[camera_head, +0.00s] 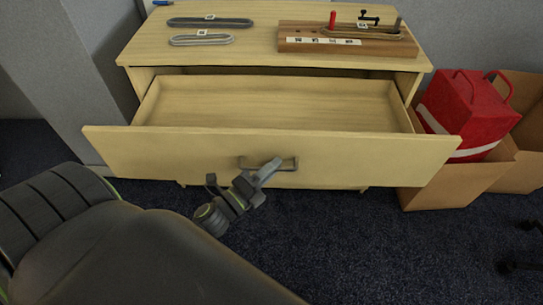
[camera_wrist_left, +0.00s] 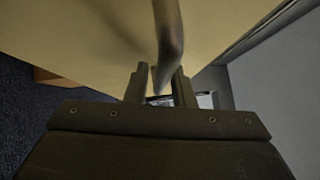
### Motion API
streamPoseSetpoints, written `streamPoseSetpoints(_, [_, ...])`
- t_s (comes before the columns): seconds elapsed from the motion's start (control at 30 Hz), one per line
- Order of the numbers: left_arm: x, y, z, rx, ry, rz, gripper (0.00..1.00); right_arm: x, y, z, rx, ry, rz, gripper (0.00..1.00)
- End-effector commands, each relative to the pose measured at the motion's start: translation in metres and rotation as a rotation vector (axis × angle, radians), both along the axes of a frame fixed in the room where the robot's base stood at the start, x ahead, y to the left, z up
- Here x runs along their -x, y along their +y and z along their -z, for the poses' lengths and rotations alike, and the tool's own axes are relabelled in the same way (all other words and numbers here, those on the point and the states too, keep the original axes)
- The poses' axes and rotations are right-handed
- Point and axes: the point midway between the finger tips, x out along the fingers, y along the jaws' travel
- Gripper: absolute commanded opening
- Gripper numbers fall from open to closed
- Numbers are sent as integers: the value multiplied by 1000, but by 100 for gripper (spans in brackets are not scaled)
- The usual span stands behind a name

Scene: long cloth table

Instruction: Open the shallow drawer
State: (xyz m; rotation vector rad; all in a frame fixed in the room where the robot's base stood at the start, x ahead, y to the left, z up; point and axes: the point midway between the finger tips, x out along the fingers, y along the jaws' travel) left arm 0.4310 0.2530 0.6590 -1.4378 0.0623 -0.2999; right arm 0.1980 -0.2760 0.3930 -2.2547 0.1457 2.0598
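The shallow drawer (camera_head: 170,147) is a light wooden drawer under the top of a wooden cabinet. It is pulled well out, and its empty inside shows in the head view. Its metal bar handle (camera_head: 290,165) sits at the middle of the drawer front. The exact finger contact is hard to see. My right gripper is not in view.
At the right, cardboard boxes (camera_head: 440,190) stand on the dark carpet, one holding a red bag (camera_head: 468,110). A grey partition (camera_head: 90,60) is at the left.

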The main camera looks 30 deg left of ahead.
Motion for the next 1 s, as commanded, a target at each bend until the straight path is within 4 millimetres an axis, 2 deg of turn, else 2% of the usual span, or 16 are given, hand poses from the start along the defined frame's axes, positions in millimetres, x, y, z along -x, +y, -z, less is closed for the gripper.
streamPoseSetpoints(0.07, [0, 0, 0, 0, 0, 0, 32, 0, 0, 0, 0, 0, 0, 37])
streamPoseSetpoints(0.47, [0, 0, 0, 0, -1, 0, 32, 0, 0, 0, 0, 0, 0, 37])
streamPoseSetpoints(0.63, [7, 2, 2, -1, 1, 0, 32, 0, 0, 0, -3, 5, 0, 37])
streamPoseSetpoints(0.77, [22, 6, 6, -2, 3, -1, 32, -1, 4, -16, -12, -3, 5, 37])
streamPoseSetpoints(1.0, [69, 17, 14, -1, 4, 0, 32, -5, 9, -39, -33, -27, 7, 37])
